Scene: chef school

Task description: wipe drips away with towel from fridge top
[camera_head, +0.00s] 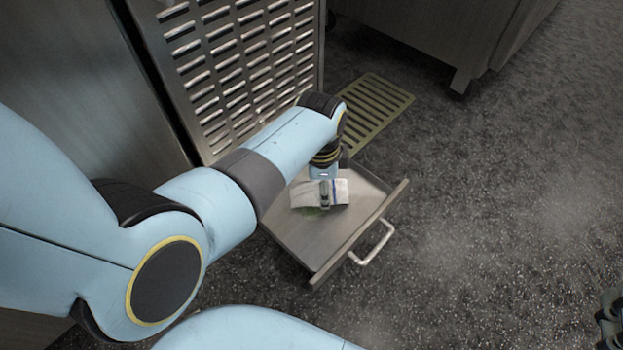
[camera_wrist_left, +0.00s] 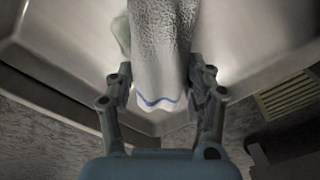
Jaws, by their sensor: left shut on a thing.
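A white towel (camera_head: 335,191) with a blue stripe lies over the flat metal surface of a pulled-out drawer (camera_head: 301,240). My left gripper (camera_head: 324,194) reaches down over the drawer and is shut on the towel. In the left wrist view the towel (camera_wrist_left: 160,50) hangs between the two fingers of my left gripper (camera_wrist_left: 160,95). A green smear (camera_head: 314,211) shows on the metal beside the towel's near edge; green also shows left of the towel in the wrist view (camera_wrist_left: 122,35). Dark parts of what looks like my right gripper (camera_head: 609,320) show at the right edge, mostly cut off.
The drawer has a front lip and a bar handle (camera_head: 373,243). A slotted metal panel (camera_head: 240,70) stands behind it. A yellowish floor grate (camera_head: 376,110) lies beyond the drawer. A metal cabinet (camera_head: 440,35) stands at the back. The dark floor at right is clear.

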